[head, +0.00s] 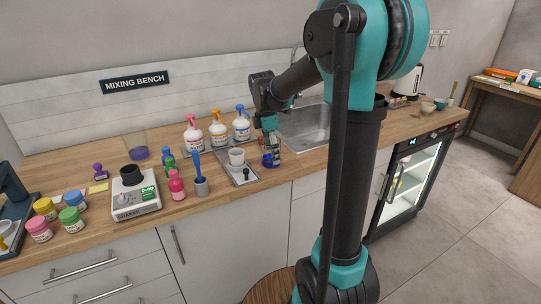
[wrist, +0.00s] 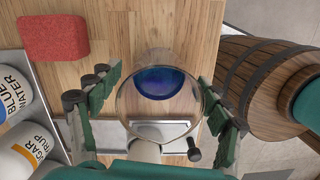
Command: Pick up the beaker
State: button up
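A clear glass beaker with dark blue liquid (head: 271,160) stands on the wooden counter in front of the sink. In the wrist view its round rim and the blue liquid (wrist: 162,82) show between my fingers. My gripper (head: 270,140) is around the beaker from above, with one green-padded finger on each side. In the wrist view the fingers of my gripper (wrist: 162,88) are spread, with narrow gaps seeming to show beside the glass. A second glass vessel with purple liquid (head: 139,152) stands at the back left of the counter.
A metal tray (head: 243,181) with a white cup (head: 236,156) sits just left of the beaker. A red sponge-like block (wrist: 54,37) lies nearby. A wooden barrel (wrist: 255,75) stands beyond the counter edge.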

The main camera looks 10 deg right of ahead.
jog(key=c, duration=1.1)
jog(key=shift+r, duration=0.2)
